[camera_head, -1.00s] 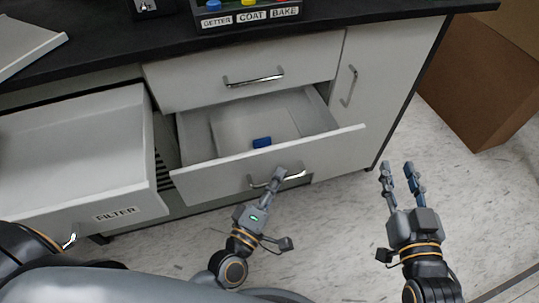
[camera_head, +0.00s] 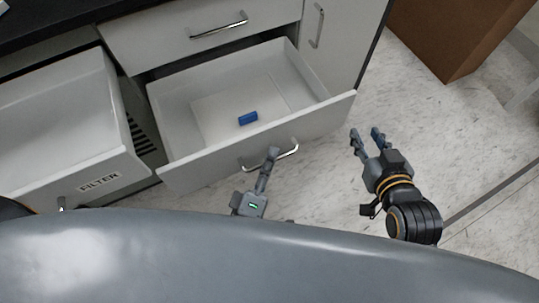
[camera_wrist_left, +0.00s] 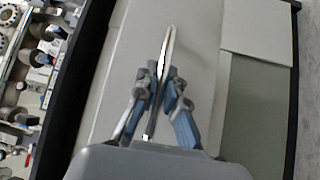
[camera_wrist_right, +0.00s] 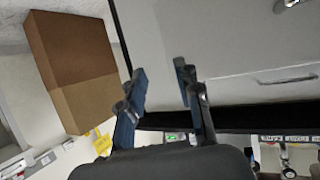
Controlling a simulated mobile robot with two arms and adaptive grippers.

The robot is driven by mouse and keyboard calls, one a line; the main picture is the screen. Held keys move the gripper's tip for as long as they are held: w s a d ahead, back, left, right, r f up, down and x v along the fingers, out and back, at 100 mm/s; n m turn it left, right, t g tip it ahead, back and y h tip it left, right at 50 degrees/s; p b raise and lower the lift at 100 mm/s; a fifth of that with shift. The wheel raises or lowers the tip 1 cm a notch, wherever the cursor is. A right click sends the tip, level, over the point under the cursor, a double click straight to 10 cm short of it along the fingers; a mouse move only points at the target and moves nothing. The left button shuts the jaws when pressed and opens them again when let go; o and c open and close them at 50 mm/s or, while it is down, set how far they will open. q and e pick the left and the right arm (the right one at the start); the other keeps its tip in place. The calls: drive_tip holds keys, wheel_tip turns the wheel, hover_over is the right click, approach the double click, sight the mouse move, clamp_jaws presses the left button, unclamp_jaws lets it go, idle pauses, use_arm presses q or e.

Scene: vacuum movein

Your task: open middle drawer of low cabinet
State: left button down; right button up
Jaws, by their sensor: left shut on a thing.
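The middle drawer (camera_head: 325,113) of the low cabinet is pulled well out in the head view. A small blue block (camera_head: 248,118) lies on a pale sheet inside it. My left gripper (camera_head: 271,155) is at the drawer's metal handle (camera_head: 286,153), shut on it. In the left wrist view the handle bar (camera_wrist_left: 166,60) runs between the two fingers (camera_wrist_left: 163,90). My right gripper (camera_head: 366,138) is open and empty, to the right of the drawer front and apart from it. Its spread fingers also show in the right wrist view (camera_wrist_right: 161,85).
Another drawer labelled FILTER (camera_head: 98,182) stands open at the left. A shut drawer (camera_head: 245,36) is above the middle drawer, and a shut door (camera_head: 345,25) is to its right.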

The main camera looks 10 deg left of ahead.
use_arm(q)
drive_tip(key=c, duration=1.7)
unclamp_jaws()
drive_tip(key=shift+s, duration=0.1)
drive_tip(key=v, duration=1.2)
